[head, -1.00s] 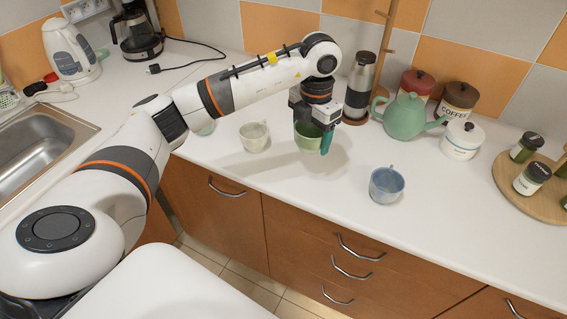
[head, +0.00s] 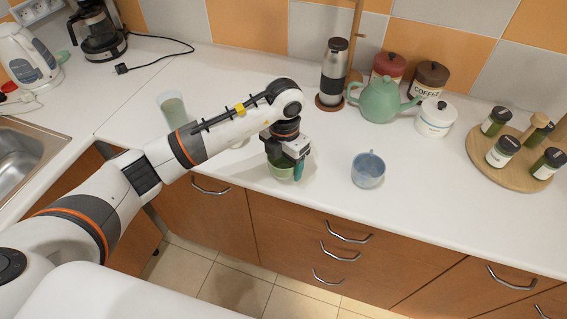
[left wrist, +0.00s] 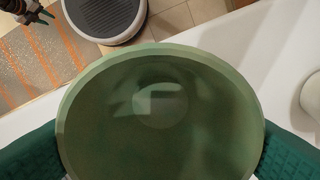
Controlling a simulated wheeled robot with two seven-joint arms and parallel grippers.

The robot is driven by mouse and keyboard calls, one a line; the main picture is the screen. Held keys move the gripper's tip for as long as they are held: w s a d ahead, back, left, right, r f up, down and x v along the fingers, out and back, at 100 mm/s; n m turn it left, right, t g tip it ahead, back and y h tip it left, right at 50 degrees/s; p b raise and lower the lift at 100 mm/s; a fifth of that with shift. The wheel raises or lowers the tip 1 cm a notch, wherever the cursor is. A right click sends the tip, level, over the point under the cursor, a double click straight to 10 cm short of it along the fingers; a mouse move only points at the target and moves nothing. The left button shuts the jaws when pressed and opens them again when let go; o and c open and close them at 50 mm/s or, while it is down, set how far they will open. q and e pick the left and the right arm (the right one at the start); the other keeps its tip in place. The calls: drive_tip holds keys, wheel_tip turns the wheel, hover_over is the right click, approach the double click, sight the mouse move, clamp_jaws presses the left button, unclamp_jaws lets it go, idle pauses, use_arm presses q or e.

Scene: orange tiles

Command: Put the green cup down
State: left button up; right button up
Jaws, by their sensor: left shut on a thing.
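My left gripper (head: 284,166) is shut on the green cup (head: 281,174), its fingers on opposite sides of the cup. The cup is upright over the front part of the white counter, at or just above the surface; I cannot tell whether it touches. In the left wrist view I look down into the open, empty green cup (left wrist: 160,115), with a green finger pad at each side. Part of what looks like my right gripper (left wrist: 30,12) shows at the top left corner of that view, too small to read.
A blue cup (head: 368,171) stands to the right. A pale green cup (head: 173,108) stands at left, and a cream cup (head: 240,142) is mostly hidden behind my arm. A teapot (head: 380,102), canisters and a flask (head: 334,72) stand behind. The counter's front edge is close.

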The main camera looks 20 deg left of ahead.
use_arm(q)
drive_tip(key=shift+f, duration=0.9)
drive_tip(key=shift+f, duration=0.1)
drive_tip(key=o, duration=1.1)
drive_tip(key=shift+c, duration=0.2)
